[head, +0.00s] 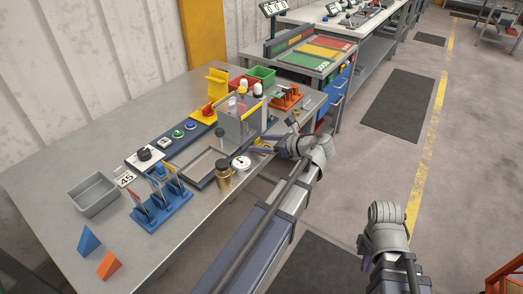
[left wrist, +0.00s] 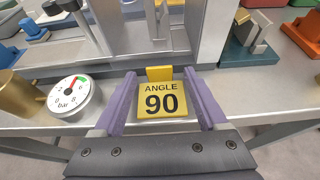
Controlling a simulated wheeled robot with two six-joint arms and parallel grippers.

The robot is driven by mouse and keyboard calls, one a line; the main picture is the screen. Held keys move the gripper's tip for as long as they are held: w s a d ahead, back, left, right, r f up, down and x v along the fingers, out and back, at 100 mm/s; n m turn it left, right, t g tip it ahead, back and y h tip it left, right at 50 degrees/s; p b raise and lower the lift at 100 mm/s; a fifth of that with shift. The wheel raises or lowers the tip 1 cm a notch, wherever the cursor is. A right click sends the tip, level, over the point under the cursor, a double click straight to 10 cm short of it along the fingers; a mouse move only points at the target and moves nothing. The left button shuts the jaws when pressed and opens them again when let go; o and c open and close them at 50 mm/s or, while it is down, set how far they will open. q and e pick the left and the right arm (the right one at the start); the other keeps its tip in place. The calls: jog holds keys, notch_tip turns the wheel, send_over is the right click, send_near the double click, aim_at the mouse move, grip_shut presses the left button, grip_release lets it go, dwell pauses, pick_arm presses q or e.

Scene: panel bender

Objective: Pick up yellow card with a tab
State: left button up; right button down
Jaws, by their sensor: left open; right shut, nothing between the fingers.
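The yellow card reads "ANGLE 90" (left wrist: 162,105) and has a yellow tab (left wrist: 159,73) on its far edge. It lies on the bench top near the front edge, in front of the machine. My left gripper (left wrist: 163,88) is open, with one purple finger on each side of the card and visible gaps between them. In the head view my left gripper (head: 263,143) reaches over the bench's front edge, and little of the card shows there. My right gripper (head: 364,256) is shut and empty, off the bench over the floor.
A pressure gauge (left wrist: 75,96) and a brass cylinder (left wrist: 17,95) stand left of the card. The machine (head: 235,125) rises just behind it. An orange block rack (head: 287,97) stands to the right. The floor right of the bench is open, with dark mats.

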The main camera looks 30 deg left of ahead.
pick_arm(q)
grip_shut()
dwell(0.6)
